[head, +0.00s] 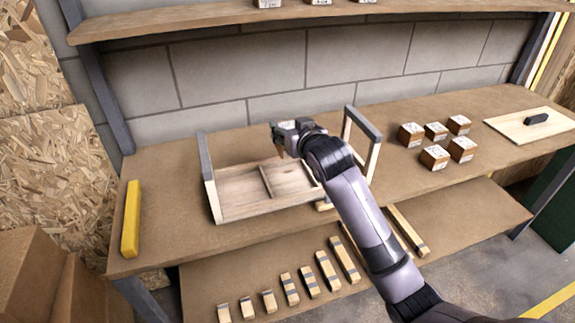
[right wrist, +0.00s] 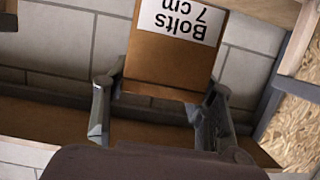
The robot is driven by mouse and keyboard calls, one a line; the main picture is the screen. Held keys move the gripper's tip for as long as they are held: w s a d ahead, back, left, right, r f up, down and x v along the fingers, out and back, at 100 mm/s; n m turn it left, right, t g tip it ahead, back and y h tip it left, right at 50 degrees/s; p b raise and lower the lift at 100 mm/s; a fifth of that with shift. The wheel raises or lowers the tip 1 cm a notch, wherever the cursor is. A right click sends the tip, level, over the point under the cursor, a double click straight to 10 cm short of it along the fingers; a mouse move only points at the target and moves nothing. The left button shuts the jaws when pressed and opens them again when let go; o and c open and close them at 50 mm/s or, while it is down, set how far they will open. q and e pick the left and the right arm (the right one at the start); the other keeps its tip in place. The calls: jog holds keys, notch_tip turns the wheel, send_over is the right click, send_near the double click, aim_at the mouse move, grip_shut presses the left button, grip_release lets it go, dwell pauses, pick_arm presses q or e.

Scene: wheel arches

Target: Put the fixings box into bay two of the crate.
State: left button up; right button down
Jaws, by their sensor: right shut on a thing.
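The wooden crate (head: 222,215) stands on the bench in the head view, with a tall handle frame at each end. A divider (head: 267,181) parts its inside; the left bay looks empty, and my arm hides much of the right side. My right gripper (head: 286,138) is above the rear of the crate. In the right wrist view it is shut on a brown fixings box (right wrist: 165,65), whose white label reads "Bolts 7 cm" upside down. The box sits between both fingers, in the air. My left gripper is not in view.
Several brown boxes (head: 437,157) stand right of the crate. A board with a dark handle (head: 530,122) lies at the far right. A yellow bar (head: 131,218) lies at the left end. Wooden strips lie on the lower shelf (head: 255,270). An upper shelf (head: 200,17) runs above.

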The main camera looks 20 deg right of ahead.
notch_tip(320, 180, down, 6)
jog(key=shift+r, duration=0.1)
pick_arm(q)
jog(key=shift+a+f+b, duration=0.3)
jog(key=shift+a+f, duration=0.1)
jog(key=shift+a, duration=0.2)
pick_arm(e)
jog(key=shift+a+f, duration=0.1)
jog(key=shift+f, duration=2.2)
jog(key=shift+f, duration=0.15)
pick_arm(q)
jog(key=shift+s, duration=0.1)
pick_arm(e)
jog(key=c, duration=0.7)
grip_release()
jog(key=shift+f, duration=0.15)
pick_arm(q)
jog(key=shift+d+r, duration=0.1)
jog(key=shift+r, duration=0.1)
pick_arm(e)
jog(key=v, duration=1.2)
